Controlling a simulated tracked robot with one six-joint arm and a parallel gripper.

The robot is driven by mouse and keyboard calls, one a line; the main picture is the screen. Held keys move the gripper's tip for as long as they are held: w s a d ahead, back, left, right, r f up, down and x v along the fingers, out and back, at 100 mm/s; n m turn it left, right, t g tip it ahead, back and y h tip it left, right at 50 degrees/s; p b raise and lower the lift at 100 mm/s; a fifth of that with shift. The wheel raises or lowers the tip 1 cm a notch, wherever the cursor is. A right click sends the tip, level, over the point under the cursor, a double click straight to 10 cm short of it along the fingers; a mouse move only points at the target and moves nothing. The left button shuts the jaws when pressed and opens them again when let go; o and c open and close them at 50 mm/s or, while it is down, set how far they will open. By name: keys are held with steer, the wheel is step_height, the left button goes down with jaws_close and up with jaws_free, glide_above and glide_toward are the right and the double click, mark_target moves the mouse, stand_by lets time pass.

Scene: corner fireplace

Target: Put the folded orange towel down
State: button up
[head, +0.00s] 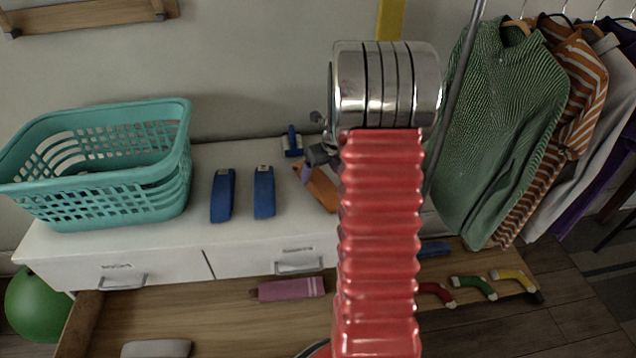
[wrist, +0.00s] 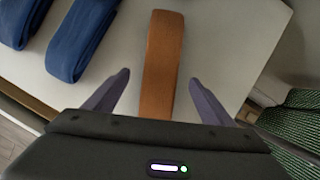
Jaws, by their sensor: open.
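The folded orange towel (head: 320,188) is a long narrow strip lying on the white cabinet top (head: 236,152), partly hidden behind my red arm in the head view. In the wrist view the towel (wrist: 163,58) runs away from my gripper (wrist: 159,79), resting on the pale top. My two purple-grey fingers are spread wide, one on each side of the towel's near end, with a gap on both sides. My gripper is open and touches neither side of the towel. In the head view the gripper is mostly hidden by the arm.
Two folded blue towels (head: 222,195) (head: 264,192) lie left of the orange one, with a small blue item (head: 292,141) behind. A teal basket (head: 175,205) stands at the left end. Hanging clothes (head: 500,130) are at the right. Socks and a pink item (head: 290,289) lie below.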

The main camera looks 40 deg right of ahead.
mark_target(319, 176)
steer(key=shift+f, duration=0.15)
steer(key=shift+x, duration=2.5)
steer(key=shift+w+d, duration=0.1)
steer(key=shift+d, duration=0.1)
steer(key=c, duration=1.4)
step_height(319, 176, up, 10)
steer(key=shift+r, duration=0.1)
